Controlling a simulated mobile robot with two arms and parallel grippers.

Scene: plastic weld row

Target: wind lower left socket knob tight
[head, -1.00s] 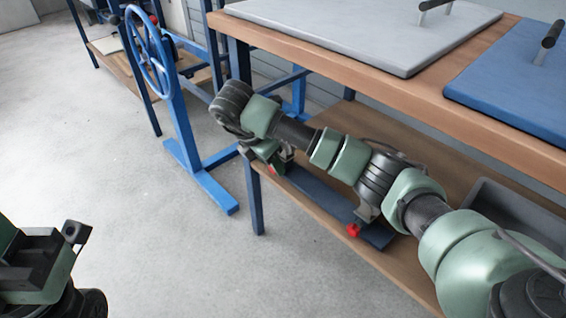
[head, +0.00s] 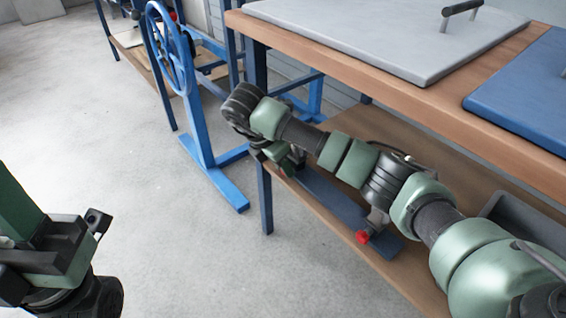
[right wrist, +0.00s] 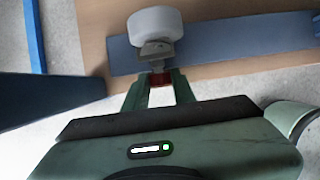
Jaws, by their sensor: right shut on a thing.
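The lower left socket knob (right wrist: 160,80) is a small red piece in the right wrist view, below a pale round socket part (right wrist: 155,22). My right gripper (right wrist: 159,76) is shut on this knob, one finger on each side. The socket sits on a blue-grey base plate (right wrist: 240,40), which also shows on the lower shelf in the head view (head: 335,200). There my right arm hides the knob and most of its socket at the plate's left end. My left gripper (head: 55,245) is at the lower left over the floor, away from the shelf; its jaw gap is unclear.
Another red knob (head: 361,237) is at the plate's right end, close to my right forearm. The wooden lower shelf (head: 325,212) lies under a bench top (head: 350,62) bearing a grey lidded panel (head: 380,35). A blue wheel stand (head: 200,130) is behind left. The floor at left is clear.

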